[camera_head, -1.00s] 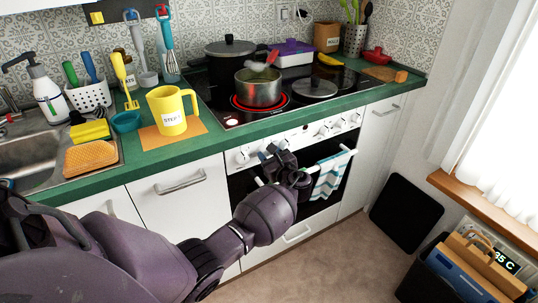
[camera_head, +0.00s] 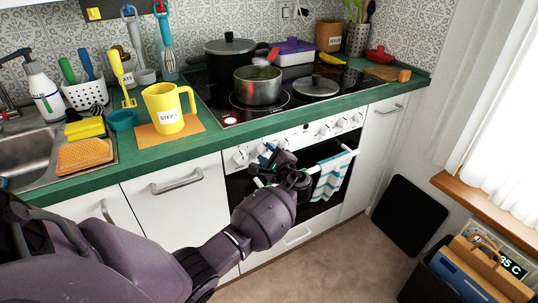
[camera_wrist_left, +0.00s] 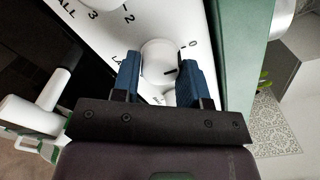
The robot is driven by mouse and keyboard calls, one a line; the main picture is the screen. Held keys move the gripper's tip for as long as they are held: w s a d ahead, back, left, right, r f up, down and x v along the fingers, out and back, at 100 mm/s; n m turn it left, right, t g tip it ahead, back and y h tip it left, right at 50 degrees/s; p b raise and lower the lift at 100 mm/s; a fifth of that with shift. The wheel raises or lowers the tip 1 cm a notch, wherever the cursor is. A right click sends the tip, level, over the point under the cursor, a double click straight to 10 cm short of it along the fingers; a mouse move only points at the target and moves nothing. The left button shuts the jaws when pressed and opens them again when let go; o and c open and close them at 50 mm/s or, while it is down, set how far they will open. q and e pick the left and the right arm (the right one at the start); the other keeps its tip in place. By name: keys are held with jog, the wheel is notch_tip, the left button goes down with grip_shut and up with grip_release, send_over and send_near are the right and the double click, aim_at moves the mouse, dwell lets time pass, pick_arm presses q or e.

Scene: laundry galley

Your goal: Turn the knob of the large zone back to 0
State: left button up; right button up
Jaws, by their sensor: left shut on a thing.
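My left gripper (camera_head: 270,157) is at the left half of the white oven control panel (camera_head: 305,137). In the left wrist view its two blue fingers (camera_wrist_left: 158,78) are shut on a white round knob (camera_wrist_left: 158,56), one on each side. Partly hidden lettering starting "LA" stands beside this knob, and a printed 0 is near its upper right. A short dark line shows on the knob; its exact alignment with the 0 is hard to tell. In the head view the gripper largely hides the held knob. My right gripper is not in view.
A neighbouring knob (camera_wrist_left: 93,5) has the numbers 2 and 3 beside it. A steel pot (camera_head: 258,87) and a dark lidded pot (camera_head: 229,58) stand on the black hob. A striped towel (camera_head: 330,176) hangs on the oven handle, close right of my gripper.

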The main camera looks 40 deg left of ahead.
pick_arm(q)
jog(key=shift+n, duration=0.3)
jog(key=o, duration=0.9)
jog(key=p+v, duration=0.1)
jog(key=v, duration=1)
jog(key=shift+w, duration=0.1)
